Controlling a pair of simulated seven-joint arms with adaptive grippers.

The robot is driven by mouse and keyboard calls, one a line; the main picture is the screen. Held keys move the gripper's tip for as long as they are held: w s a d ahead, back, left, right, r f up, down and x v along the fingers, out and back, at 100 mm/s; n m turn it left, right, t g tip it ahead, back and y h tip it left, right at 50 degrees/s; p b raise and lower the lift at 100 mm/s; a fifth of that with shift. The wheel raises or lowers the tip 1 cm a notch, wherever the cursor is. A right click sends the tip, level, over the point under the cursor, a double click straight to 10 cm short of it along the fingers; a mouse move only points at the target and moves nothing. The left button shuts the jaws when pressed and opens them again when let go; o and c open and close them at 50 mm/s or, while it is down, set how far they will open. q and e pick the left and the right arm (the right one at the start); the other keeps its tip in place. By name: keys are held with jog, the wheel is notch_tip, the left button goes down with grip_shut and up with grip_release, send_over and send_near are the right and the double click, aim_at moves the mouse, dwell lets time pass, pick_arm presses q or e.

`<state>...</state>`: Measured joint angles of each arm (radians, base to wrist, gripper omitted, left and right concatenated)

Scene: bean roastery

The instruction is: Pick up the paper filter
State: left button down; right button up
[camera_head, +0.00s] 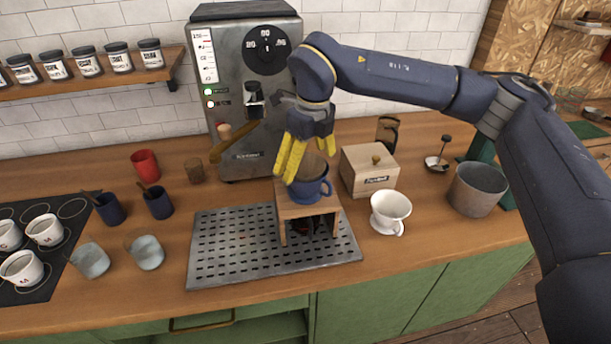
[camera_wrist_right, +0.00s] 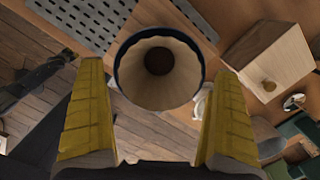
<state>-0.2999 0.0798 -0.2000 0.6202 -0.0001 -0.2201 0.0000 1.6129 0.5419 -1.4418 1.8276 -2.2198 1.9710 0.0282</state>
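The paper filter (camera_head: 316,163) is a pale tan cone sitting inside a blue dripper (camera_head: 311,191). The dripper stands on a small wooden stand (camera_head: 287,212) over the drip tray. In the right wrist view I look down into the filter (camera_wrist_right: 160,85), which is fluted and dark at the bottom, inside the dripper's dark blue rim (camera_wrist_right: 118,70). My right gripper (camera_head: 291,172) is open above the dripper, beside the filter in the head view. Its yellow fingers are spread with nothing between the pads; contact with the filter cannot be told. My left gripper is not in view.
A perforated metal drip tray (camera_head: 222,250) lies under the stand. A wooden box (camera_head: 370,172) and white dripper (camera_head: 390,211) stand to the right, with a grey bin (camera_head: 476,190) beyond. The coffee machine (camera_head: 245,90) stands behind. Several cups fill the left counter.

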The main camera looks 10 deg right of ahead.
jog(key=c, duration=0.8)
jog(key=shift+r, duration=0.1)
